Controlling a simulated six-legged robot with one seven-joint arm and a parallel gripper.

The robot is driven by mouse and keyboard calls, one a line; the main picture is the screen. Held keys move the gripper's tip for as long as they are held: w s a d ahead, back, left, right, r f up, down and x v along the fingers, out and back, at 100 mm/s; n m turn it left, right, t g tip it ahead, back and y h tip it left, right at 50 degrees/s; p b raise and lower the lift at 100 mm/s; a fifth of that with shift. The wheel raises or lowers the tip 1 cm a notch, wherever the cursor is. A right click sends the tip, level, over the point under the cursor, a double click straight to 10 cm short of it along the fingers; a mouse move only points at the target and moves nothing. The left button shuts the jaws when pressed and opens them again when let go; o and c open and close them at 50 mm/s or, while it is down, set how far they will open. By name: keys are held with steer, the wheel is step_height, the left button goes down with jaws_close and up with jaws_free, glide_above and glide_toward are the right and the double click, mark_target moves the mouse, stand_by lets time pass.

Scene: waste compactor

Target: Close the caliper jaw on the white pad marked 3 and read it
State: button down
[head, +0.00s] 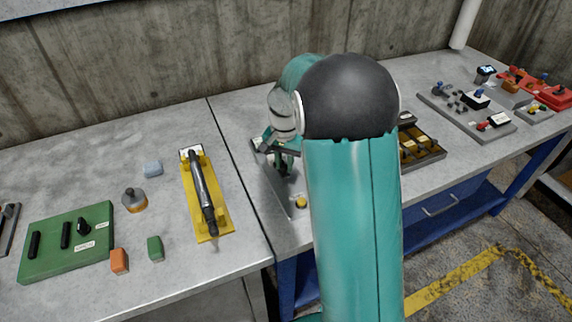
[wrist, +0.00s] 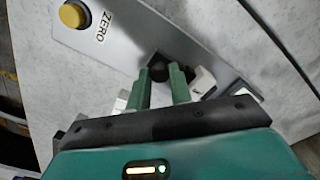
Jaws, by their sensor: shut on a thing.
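The caliper is a long grey plate with a yellow button marked ZERO (wrist: 76,14); the plate (wrist: 140,25) also shows in the head view (head: 291,205). My gripper (wrist: 163,78) is over the plate, its two green fingertips shut around a dark round knob (wrist: 158,67). In the head view my gripper (head: 281,166) is partly hidden by my own arm. A white block (wrist: 204,80) shows just right of the right finger, with a dark mark I cannot read. More white parts (wrist: 122,99) show left of the fingers. No 3 and no reading can be made out.
A yellow stand with a dark cylinder (head: 203,190), a green board (head: 68,243) and small loose blocks are on the left bench. A dark tray (head: 425,150) and a grey panel (head: 465,108) are to the right. A concrete wall stands behind.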

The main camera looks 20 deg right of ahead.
steer(key=shift+w+a+r, duration=0.1)
steer(key=shift+w, duration=0.55)
steer(key=c, duration=1.3)
jaws_free()
steer(key=shift+a, duration=0.1)
steer(key=shift+o, duration=0.2)
steer(key=shift+s, duration=0.15)
steer(key=shift+r, duration=0.2)
step_height(320, 180, up, 13)
steer(key=shift+r, duration=0.2)
